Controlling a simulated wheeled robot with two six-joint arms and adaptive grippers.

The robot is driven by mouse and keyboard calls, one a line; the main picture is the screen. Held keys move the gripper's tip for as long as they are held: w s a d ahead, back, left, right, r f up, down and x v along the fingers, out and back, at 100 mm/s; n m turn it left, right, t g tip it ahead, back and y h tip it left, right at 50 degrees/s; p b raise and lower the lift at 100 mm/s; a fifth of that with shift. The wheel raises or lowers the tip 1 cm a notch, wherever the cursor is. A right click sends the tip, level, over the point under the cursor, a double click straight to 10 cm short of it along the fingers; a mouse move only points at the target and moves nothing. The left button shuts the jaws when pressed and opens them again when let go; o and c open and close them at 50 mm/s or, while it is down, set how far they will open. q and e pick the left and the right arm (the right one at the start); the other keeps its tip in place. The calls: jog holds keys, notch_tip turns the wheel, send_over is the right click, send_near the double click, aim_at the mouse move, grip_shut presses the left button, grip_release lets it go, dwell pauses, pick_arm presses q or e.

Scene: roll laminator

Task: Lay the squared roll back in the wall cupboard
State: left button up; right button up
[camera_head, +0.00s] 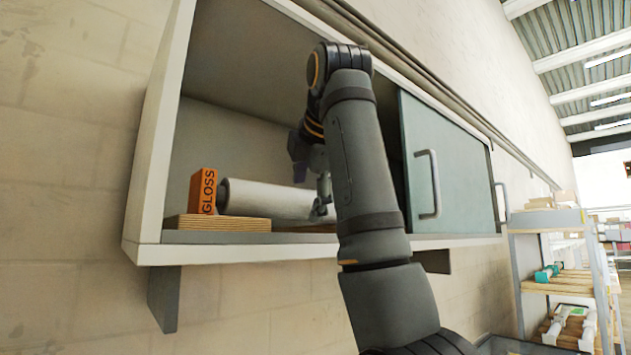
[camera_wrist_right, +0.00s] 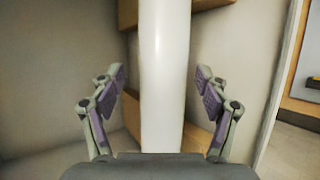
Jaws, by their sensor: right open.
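The white roll (camera_head: 265,199) lies level inside the wall cupboard (camera_head: 152,160), on wooden supports (camera_head: 215,222). An orange block marked GLOSS (camera_head: 203,191) stands at its left end. My right gripper (camera_head: 321,196) is inside the cupboard at the roll's right part, partly hidden behind my own arm. In the right wrist view the white roll (camera_wrist_right: 165,75) runs between the open fingers of my right gripper (camera_wrist_right: 163,92), with a gap on each side. My left gripper is in neither view.
A grey-green sliding door (camera_head: 450,175) with a handle covers the cupboard's right side; the left side is open. A shelf rack (camera_head: 555,220) with more rolls stands at the far right.

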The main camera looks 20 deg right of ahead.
pick_arm(q)
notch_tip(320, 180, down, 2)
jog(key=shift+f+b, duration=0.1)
jog(key=shift+b, duration=0.45)
pick_arm(e)
jog(key=v, duration=0.9)
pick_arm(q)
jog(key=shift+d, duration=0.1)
pick_arm(e)
jog(key=shift+s, duration=0.1)
